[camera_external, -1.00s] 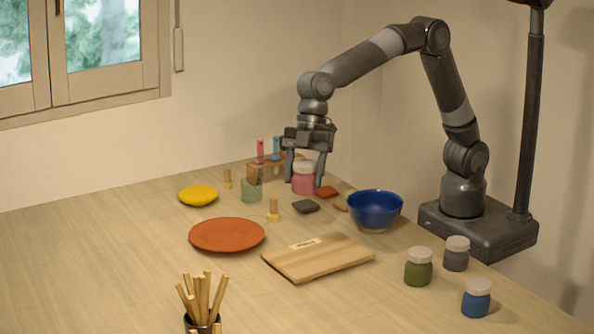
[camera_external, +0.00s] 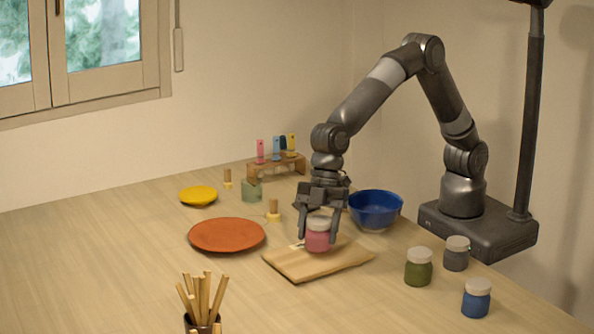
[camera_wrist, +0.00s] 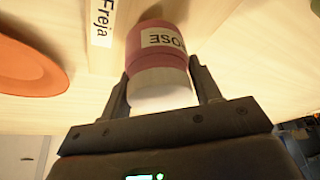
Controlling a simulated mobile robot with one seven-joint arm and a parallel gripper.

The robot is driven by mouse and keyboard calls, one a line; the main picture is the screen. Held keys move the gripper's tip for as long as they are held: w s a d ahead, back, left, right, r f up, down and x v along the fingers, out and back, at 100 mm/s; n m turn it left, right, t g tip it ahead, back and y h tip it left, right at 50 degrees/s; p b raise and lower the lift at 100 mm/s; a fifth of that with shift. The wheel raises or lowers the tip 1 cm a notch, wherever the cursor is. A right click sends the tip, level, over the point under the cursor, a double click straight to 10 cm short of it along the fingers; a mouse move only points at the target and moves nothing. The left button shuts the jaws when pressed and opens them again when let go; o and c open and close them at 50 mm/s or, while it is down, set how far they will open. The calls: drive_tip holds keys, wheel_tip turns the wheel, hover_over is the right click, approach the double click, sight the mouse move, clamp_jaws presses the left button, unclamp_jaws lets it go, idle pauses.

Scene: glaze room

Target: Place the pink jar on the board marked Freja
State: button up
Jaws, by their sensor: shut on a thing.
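The pink jar (camera_external: 318,239) has a pale lid and is upright between the fingers of my gripper (camera_external: 319,228), which is shut on it. In the external view it is at the wooden board (camera_external: 310,268), over its back part; I cannot tell whether its base touches the board. In the wrist view the pink jar (camera_wrist: 158,46) shows a label reading "ROSE", and my gripper (camera_wrist: 162,85) holds it around the lid end. The board's white label reading "Freja" (camera_wrist: 102,22) shows beside the jar. In the external view the jar and gripper mostly hide that label.
An orange plate (camera_external: 227,236) lies left of the board. A blue bowl (camera_external: 375,210) stands behind it to the right. Green (camera_external: 418,268), grey (camera_external: 456,254) and blue (camera_external: 477,299) jars stand at right. A cup of sticks (camera_external: 202,308) is in front.

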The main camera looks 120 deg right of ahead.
drive_tip(key=shift+f, duration=0.7)
drive_tip(key=shift+f, duration=0.1)
drive_tip(key=o, duration=1.1)
drive_tip(key=v, duration=1.2)
